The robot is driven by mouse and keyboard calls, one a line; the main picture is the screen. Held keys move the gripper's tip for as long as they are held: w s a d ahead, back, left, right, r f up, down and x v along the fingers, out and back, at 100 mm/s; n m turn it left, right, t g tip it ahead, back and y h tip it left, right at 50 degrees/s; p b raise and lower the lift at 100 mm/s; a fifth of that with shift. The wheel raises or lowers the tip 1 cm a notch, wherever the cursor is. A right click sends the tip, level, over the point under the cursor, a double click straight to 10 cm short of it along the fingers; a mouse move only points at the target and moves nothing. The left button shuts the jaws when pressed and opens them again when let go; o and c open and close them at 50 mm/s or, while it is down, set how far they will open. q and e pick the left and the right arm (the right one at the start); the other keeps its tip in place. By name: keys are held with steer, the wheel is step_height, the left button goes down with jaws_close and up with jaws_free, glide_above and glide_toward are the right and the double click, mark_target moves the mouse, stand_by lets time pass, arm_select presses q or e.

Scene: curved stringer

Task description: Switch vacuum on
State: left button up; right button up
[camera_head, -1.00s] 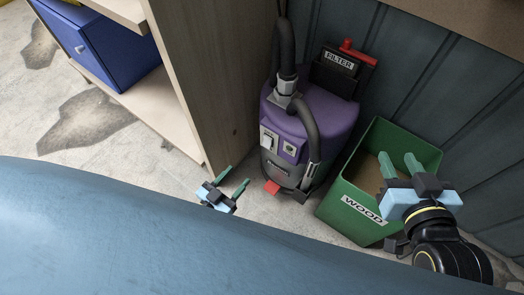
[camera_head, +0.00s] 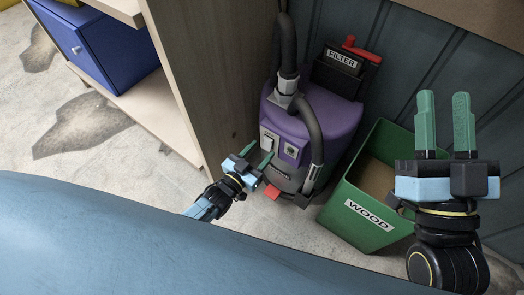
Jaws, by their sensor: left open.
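The purple and grey vacuum (camera_head: 327,123) stands upright on the floor against the dark wall, with a black hose (camera_head: 310,125) curving over it. Its front carries a light switch panel (camera_head: 269,138) on the left and a round socket (camera_head: 291,151) beside it. My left gripper (camera_head: 258,157) is open and empty, its fingers pointing up at the switch panel, close in front of it. I cannot tell whether a fingertip touches the panel. The switch position is too small to tell. My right gripper (camera_head: 444,122) is raised at the right, its fingers apart with nothing between them.
A green bin (camera_head: 346,193) labelled WOOD stands right of the vacuum. A black FILTER box (camera_head: 343,68) with a red handle is behind it. A wooden shelf panel (camera_head: 200,70) rises close on the left. A blue surface (camera_head: 120,235) fills the foreground.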

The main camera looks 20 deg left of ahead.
arm_select(q)
steer(key=shift+x, duration=0.75)
arm_select(e)
steer(key=shift+s+r+t, duration=0.2)
steer(key=shift+r+t, duration=0.05)
steer(key=shift+t, duration=0.25)
arm_select(q)
steer(key=shift+c, duration=0.3)
